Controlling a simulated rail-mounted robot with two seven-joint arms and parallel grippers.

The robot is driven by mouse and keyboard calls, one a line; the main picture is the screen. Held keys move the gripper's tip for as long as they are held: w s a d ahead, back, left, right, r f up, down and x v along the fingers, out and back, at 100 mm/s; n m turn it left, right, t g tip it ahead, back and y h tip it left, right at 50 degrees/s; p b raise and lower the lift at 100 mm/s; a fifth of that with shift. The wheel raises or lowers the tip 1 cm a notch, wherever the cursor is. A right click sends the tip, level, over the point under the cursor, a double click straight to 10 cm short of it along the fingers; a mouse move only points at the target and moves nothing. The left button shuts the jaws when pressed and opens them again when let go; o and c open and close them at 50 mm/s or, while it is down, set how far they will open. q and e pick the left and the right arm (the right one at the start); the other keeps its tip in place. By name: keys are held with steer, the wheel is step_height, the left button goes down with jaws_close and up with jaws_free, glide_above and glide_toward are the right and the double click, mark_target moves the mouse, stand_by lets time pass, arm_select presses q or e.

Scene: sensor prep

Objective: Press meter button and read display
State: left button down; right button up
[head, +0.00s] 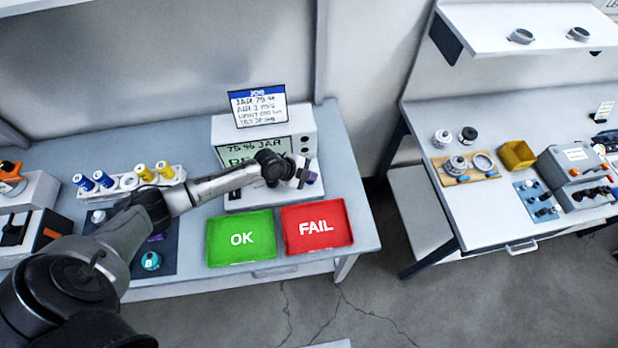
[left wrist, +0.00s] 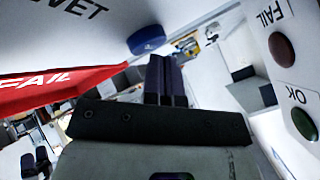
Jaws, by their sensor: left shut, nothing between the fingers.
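The meter (head: 225,128) is a white box at the back of the left bench. Its green display (head: 232,152) reads "75 % JAR" on top. The larger line below starts with "RE" and is partly hidden by my wrist. My left gripper (head: 309,177) is shut and empty in front of the meter's right part. In the left wrist view, a round blue button (left wrist: 147,40) lies just beyond the shut fingers (left wrist: 160,66); I cannot tell whether they touch it. A dark red FAIL lamp (left wrist: 282,50) and a green OK lamp (left wrist: 303,123) show on the panel.
A card (head: 258,106) with handwritten-style lines stands on the meter. A green OK tray (head: 216,258) and a red FAIL tray (head: 293,248) lie in front. A rack of blue and yellow capped vials (head: 135,180) stands left. A second bench (head: 470,212) is at right.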

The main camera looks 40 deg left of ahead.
arm_select(q)
steer(key=shift+s+a+f, duration=0.1)
steer(key=shift+s+f, duration=0.1)
steer(key=shift+f, duration=0.25)
steer(key=shift+s+f, duration=0.2)
steer(key=shift+f, duration=0.25)
steer(key=shift+w+r+p, duration=0.2)
steer(key=shift+r+p, duration=0.2)
steer(key=shift+r, duration=0.3)
steer(key=shift+s, duration=0.2)
steer(key=shift+r, duration=0.2)
steer(key=shift+w+r+p, duration=0.1)
steer(key=shift+r+p, duration=0.55)
steer(key=shift+r, duration=0.1)
steer(key=shift+r+p, duration=1.3)
steer(key=shift+r, duration=0.65)
